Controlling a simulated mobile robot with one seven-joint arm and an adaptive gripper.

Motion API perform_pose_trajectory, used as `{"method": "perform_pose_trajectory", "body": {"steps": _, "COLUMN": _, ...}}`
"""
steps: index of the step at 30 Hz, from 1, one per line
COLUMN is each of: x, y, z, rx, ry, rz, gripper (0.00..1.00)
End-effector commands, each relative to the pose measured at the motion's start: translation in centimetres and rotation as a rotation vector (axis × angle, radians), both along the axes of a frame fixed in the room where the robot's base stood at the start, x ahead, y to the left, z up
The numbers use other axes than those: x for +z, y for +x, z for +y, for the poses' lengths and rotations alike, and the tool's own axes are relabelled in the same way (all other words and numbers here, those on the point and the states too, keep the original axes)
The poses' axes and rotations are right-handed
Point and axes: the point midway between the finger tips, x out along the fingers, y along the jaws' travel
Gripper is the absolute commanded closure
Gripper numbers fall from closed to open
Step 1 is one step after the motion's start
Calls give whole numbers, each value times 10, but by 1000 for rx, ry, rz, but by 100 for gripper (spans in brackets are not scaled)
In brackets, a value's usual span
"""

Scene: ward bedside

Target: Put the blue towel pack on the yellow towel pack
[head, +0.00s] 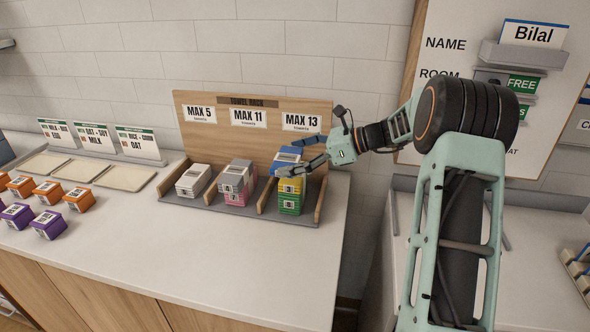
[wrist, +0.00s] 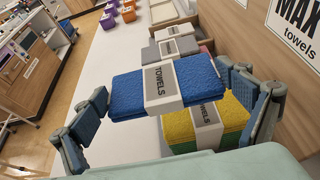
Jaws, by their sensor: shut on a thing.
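The blue towel pack (wrist: 203,78) has a pale band reading TOWELS and is held between the fingers of my gripper (head: 306,158). It also shows in the head view (head: 287,154), partly behind the fingers. The yellow towel pack (wrist: 227,113) lies below it, on top of a green pack (head: 289,205), in the MAX 13 compartment. The yellow pack also shows in the head view (head: 291,186). In the wrist view the blue pack covers part of the yellow one and looks slightly offset from it. I cannot tell whether the two touch.
The towel rack (head: 252,101) has wooden dividers and labels MAX 5, MAX 11 and MAX 13. White packs (head: 194,180) fill the left compartment; grey and pink packs (head: 236,180) fill the middle one. Orange and purple boxes (head: 49,224) stand at the left. The front counter is clear.

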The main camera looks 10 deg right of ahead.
Motion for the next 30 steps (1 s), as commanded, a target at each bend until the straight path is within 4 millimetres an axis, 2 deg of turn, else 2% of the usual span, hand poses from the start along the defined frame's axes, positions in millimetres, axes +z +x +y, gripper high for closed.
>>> {"method": "perform_pose_trajectory", "body": {"steps": 3, "x": -11, "y": 7, "z": -7, "rx": 1, "ry": 1, "rz": -1, "gripper": 31}}
{"method": "perform_pose_trajectory", "body": {"steps": 11, "x": -24, "y": 13, "z": -14, "rx": 1, "ry": 0, "rz": 0, "gripper": 31}}
{"method": "perform_pose_trajectory", "body": {"steps": 17, "x": -52, "y": 13, "z": -13, "rx": 1, "ry": 1, "rz": 1, "gripper": 31}}
{"method": "perform_pose_trajectory", "body": {"steps": 28, "x": -57, "y": 13, "z": -14, "rx": 0, "ry": 1, "rz": -1, "gripper": 31}}
{"method": "perform_pose_trajectory", "body": {"steps": 29, "x": -57, "y": 13, "z": -14, "rx": 0, "ry": 0, "rz": -1, "gripper": 6}}
{"method": "perform_pose_trajectory", "body": {"steps": 30, "x": -56, "y": 13, "z": -14, "rx": 0, "ry": 0, "rz": -1, "gripper": 1}}
